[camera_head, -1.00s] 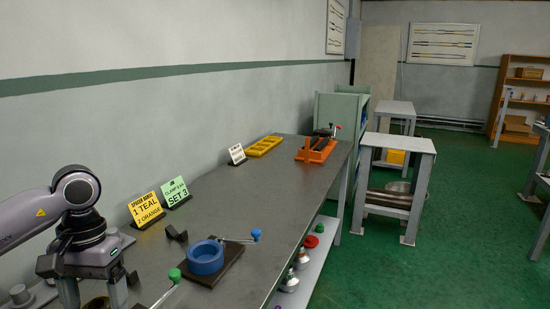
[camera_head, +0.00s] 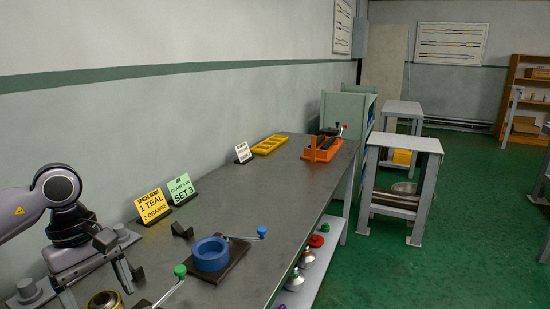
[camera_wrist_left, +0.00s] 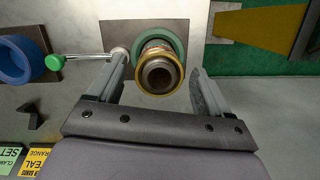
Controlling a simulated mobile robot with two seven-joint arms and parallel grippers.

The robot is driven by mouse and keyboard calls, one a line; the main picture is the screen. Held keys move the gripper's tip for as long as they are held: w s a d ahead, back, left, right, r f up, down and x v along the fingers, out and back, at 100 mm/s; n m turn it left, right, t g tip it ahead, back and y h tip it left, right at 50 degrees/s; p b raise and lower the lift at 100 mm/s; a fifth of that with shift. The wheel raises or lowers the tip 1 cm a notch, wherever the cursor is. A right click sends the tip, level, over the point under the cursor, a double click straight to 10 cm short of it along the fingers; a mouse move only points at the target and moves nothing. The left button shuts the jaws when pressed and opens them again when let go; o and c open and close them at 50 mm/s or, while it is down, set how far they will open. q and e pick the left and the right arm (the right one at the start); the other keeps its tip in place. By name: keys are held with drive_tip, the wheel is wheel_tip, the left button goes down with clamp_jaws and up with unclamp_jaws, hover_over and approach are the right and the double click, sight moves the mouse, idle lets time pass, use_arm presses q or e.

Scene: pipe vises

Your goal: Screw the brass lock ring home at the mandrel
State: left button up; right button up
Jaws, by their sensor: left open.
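The brass lock ring (camera_wrist_left: 141,82) shows in the left wrist view as a gold rim around the dark hollow mandrel (camera_wrist_left: 159,74). A teal ring (camera_wrist_left: 178,42) lies behind it on a dark base plate (camera_wrist_left: 118,33). In the head view only part of the brass ring (camera_head: 103,300) shows at the bottom edge. My left gripper (camera_head: 99,290) is open above it. In the left wrist view its fingers (camera_wrist_left: 160,76) stand on both sides of the ring, with a clear gap at the right finger; contact at the left finger is unclear. My right gripper is out of view.
A green-knobbed lever (camera_head: 180,271) sticks out beside the mandrel. A blue vise ring (camera_head: 211,254) with a blue-knobbed lever stands farther along the bench. Sign cards (camera_head: 154,205) stand near the wall. An orange vise (camera_head: 321,149) and yellow tray (camera_head: 269,145) are at the far end.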

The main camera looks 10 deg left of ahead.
use_arm(q)
drive_tip(key=n+t, duration=0.1)
drive_tip(key=n, duration=0.5)
drive_tip(key=shift+n+b, duration=0.3)
drive_tip(key=shift+b, duration=0.1)
drive_tip(key=n+t, duration=0.1)
drive_tip(key=n, duration=0.4)
drive_tip(key=shift+n, duration=0.4)
drive_tip(key=c, duration=1.1)
drive_tip(key=m, duration=0.4)
drive_tip(key=shift+b, duration=0.3)
drive_tip(key=m+g, duration=0.1)
drive_tip(key=m, duration=0.3)
drive_tip(key=m+g, duration=0.1)
drive_tip(key=m, duration=0.2)
drive_tip(key=shift+m, duration=0.4)
drive_tip(key=shift+m+b, duration=0.3)
drive_tip(key=shift+m, duration=1)
